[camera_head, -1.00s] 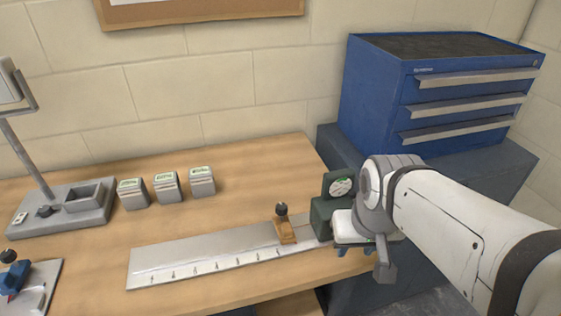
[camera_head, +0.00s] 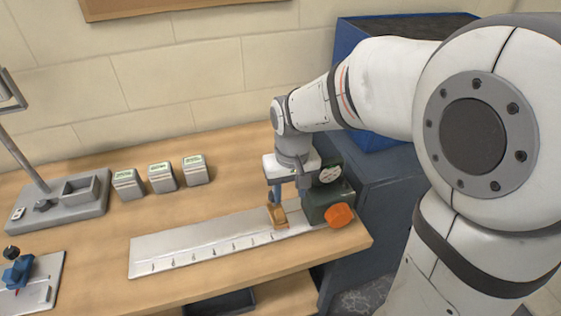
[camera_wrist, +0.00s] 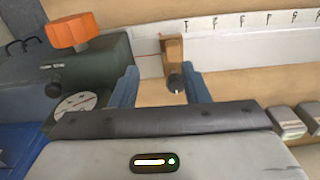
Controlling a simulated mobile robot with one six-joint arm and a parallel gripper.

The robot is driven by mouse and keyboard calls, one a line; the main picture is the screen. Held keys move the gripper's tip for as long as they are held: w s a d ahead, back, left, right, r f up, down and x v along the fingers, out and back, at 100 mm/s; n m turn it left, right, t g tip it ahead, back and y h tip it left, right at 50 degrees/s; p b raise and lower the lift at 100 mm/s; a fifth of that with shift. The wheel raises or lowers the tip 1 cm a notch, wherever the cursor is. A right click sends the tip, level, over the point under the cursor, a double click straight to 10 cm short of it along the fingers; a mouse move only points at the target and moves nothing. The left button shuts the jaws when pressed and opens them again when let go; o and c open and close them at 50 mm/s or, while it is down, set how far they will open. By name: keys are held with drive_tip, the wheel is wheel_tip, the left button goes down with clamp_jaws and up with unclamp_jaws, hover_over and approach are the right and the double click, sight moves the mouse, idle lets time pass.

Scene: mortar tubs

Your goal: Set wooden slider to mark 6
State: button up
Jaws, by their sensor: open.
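The wooden slider (camera_head: 277,216) sits on the pale scale rail (camera_head: 190,238), near the rail's right end, beside the green end block. Its dark knob (camera_wrist: 174,82) shows in the wrist view, between the two blue fingers. My gripper (camera_head: 284,190) is over the slider, pointing down. In the wrist view my gripper (camera_wrist: 160,88) is open, with a finger on each side of the knob and gaps between. The rail's marks (camera_wrist: 240,20) run away from the slider; their numbers are too small to read surely. In the head view the knob is mostly hidden by my gripper.
The green end block (camera_head: 328,202) with an orange knob (camera_head: 340,215) stands close to my gripper. Three small grey boxes (camera_head: 162,178) and a grey stand base (camera_head: 62,211) are behind the rail. A blue-handled fixture (camera_head: 20,272) is at left.

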sight(280, 211)
drive_tip(key=shift+w+a+f+n, duration=0.15)
drive_tip(key=shift+w+a+f, duration=0.15)
drive_tip(key=shift+a, duration=0.25)
drive_tip(key=shift+w+a+f+n, duration=0.15)
drive_tip(key=shift+w+a, duration=0.25)
drive_tip(key=shift+a, duration=0.1)
drive_tip(key=shift+a+f, duration=0.15)
drive_tip(key=shift+f, duration=0.2)
wheel_tip(280, 211, down, 7)
drive_tip(key=shift+f+p, duration=0.1)
drive_tip(key=shift+p, duration=0.3)
clamp_jaws()
